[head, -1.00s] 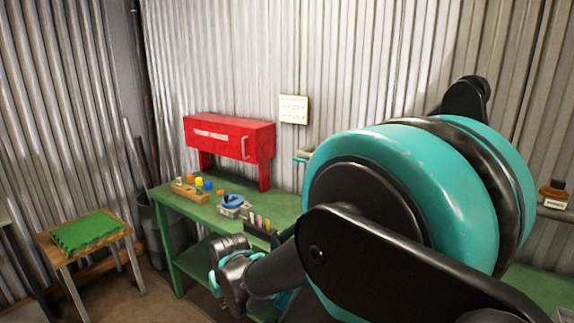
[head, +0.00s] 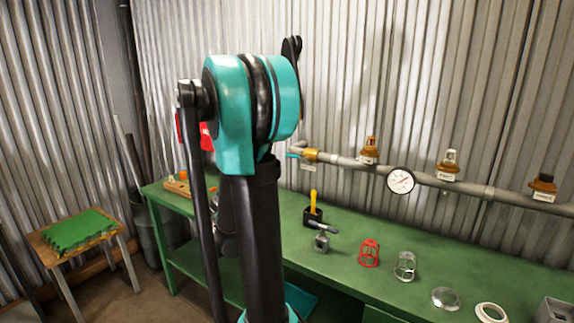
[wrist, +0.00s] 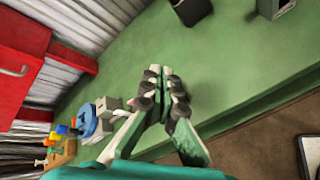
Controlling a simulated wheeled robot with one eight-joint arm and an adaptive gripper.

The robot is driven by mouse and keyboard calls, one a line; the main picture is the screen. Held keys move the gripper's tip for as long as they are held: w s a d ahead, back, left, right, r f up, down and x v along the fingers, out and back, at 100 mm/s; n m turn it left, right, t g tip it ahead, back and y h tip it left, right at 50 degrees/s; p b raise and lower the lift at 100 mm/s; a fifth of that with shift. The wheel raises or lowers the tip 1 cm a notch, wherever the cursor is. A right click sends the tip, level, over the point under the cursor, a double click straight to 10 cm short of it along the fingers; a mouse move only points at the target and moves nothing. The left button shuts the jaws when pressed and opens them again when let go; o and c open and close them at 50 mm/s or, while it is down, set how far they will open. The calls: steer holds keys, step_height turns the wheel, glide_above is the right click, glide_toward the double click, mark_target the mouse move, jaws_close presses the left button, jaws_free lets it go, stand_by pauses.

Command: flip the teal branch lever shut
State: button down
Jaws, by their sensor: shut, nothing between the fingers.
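The teal branch lever (head: 293,156) is small in the head view, at the left end of the grey wall pipe, beside a brass valve body (head: 311,155). Only a short piece of it shows, and I cannot tell its exact angle. The wrist view does not show it. My gripper (wrist: 165,73) is shut and empty in the wrist view, with the green bench top beyond its fingertips. In the head view my gripper is hidden behind my arm.
The grey pipe (head: 475,187) carries a gauge (head: 401,180) and several brass heads. A red cabinet (wrist: 22,55) and blue item (wrist: 82,120) lie left in the wrist view.

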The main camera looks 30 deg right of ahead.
mark_target(296, 157)
steer(key=w+d+r+n+t+h, duration=0.1)
steer(key=w+d+r+n+h, duration=0.5)
steer(key=w+d+n, duration=0.2)
steer(key=shift+w+d+r+n, duration=0.2)
steer(key=shift+w+r+n, duration=0.2)
steer(key=shift+n, duration=0.8)
steer(key=w+d+r, duration=0.4)
steer(key=d, duration=0.6)
steer(key=shift+r, duration=0.2)
